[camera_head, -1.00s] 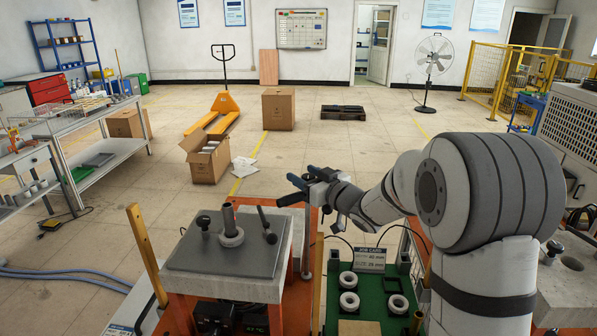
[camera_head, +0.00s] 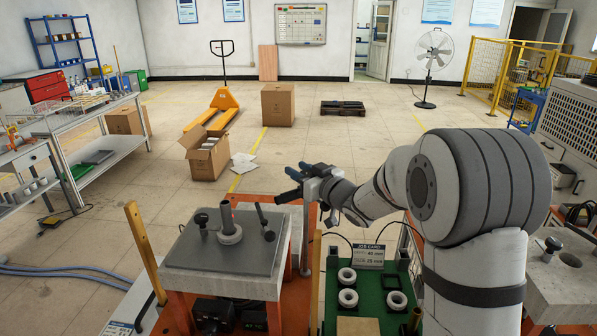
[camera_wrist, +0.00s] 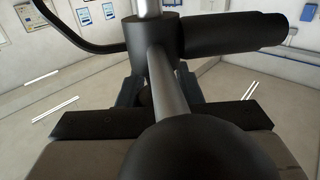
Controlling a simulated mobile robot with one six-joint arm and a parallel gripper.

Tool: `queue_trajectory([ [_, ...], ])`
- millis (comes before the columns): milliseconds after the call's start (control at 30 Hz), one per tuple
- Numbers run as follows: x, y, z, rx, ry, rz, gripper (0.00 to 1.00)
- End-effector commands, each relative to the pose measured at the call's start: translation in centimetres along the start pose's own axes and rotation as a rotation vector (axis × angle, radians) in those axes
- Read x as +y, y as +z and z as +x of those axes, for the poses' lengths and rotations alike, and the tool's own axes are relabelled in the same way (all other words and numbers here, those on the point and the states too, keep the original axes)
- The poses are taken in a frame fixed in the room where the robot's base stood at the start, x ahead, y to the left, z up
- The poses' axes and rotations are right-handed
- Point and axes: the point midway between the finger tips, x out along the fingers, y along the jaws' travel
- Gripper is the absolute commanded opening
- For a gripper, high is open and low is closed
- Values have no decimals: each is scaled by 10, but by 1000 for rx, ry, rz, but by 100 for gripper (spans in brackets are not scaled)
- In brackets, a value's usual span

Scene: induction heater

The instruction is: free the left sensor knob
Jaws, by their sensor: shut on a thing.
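My gripper (camera_head: 298,170) is right of the heater block, at the top of a slim grey post (camera_head: 306,246). The dark sensor barrel (camera_head: 288,197) points left below its blue fingers. In the wrist view my gripper (camera_wrist: 158,92) has a finger on each side of the rod of the left sensor knob (camera_wrist: 205,148) and is shut on it. The knob's black ball fills the lower middle, close to the camera. Its rod runs to a black hub (camera_wrist: 152,50) on a silver post. The sensor barrel (camera_wrist: 235,33) extends right from there, and a cable leaves left. The exact finger contact is hidden.
The grey heater block (camera_head: 235,262) carries an upright rod, a ring and dark knobs. A green tray (camera_head: 372,325) with pale rings and a job card (camera_head: 369,256) stands front right. An orange pallet truck (camera_head: 219,110) and open carton (camera_head: 208,158) are on the floor behind.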

Motion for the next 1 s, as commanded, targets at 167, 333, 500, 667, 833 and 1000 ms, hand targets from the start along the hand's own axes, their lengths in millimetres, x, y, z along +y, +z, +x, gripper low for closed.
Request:
queue_trajectory([
  [167,4,1,-6,-4,-27,1,10],
  [333,5,1,-7,-7,-99,2,10],
  [500,4,1,-8,-9,-223,5,10],
  [667,2,1,-9,-8,-371,6,10],
  [833,0,2,-10,-7,-532,6,10],
  [1000,-2,2,-11,-6,-695,5,10],
])
